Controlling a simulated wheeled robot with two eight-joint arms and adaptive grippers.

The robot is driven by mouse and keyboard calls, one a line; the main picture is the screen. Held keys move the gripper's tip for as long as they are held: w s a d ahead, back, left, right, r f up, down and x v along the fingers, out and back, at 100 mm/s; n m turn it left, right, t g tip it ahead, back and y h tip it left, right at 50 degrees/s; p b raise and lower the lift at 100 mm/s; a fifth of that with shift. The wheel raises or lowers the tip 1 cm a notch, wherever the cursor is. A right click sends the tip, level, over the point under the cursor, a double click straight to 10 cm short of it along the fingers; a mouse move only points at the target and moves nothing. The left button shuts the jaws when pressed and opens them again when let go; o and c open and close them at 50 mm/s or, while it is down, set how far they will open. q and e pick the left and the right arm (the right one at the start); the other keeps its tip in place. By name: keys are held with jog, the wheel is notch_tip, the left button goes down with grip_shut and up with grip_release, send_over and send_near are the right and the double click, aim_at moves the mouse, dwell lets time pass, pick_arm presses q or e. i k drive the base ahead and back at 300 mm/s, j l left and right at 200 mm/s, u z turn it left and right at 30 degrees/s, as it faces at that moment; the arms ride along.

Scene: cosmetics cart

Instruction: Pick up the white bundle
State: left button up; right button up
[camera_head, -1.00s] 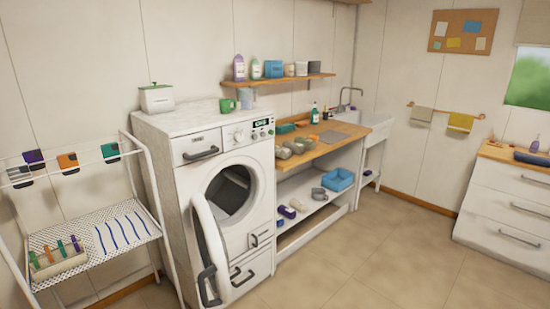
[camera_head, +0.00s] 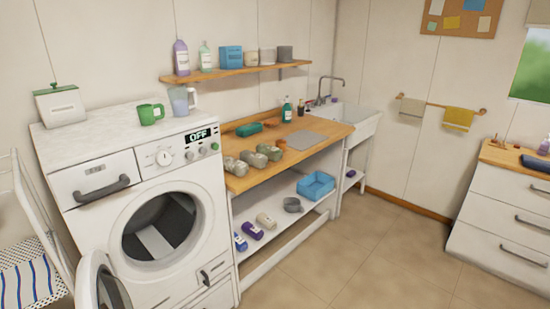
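A small off-white roll (camera_head: 266,221), which looks like the white bundle, lies on the lower shelf (camera_head: 285,233) under the wooden counter. A purple roll (camera_head: 252,231) and a blue roll (camera_head: 240,242) lie in a row to its left. A dark grey item (camera_head: 292,205) lies to its right. Neither of my grippers is in view, so I cannot tell what they hold.
The washing machine (camera_head: 105,215) stands left of the shelf with its door (camera_head: 101,285) open. A blue basket (camera_head: 316,185) sits further right on the shelf. Several greyish rolls lie on the counter (camera_head: 318,150). The tiled floor (camera_head: 340,255) is clear.

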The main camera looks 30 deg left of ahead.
aim_at(239, 168)
jog(key=i+u, duration=0.25)
jog(key=i, duration=0.3)
jog(key=i+l+u, duration=0.2)
jog(key=i, duration=0.35)
jog(key=i+l+u, duration=0.1)
jog(key=i+u, duration=0.15)
jog(key=i, duration=0.3)
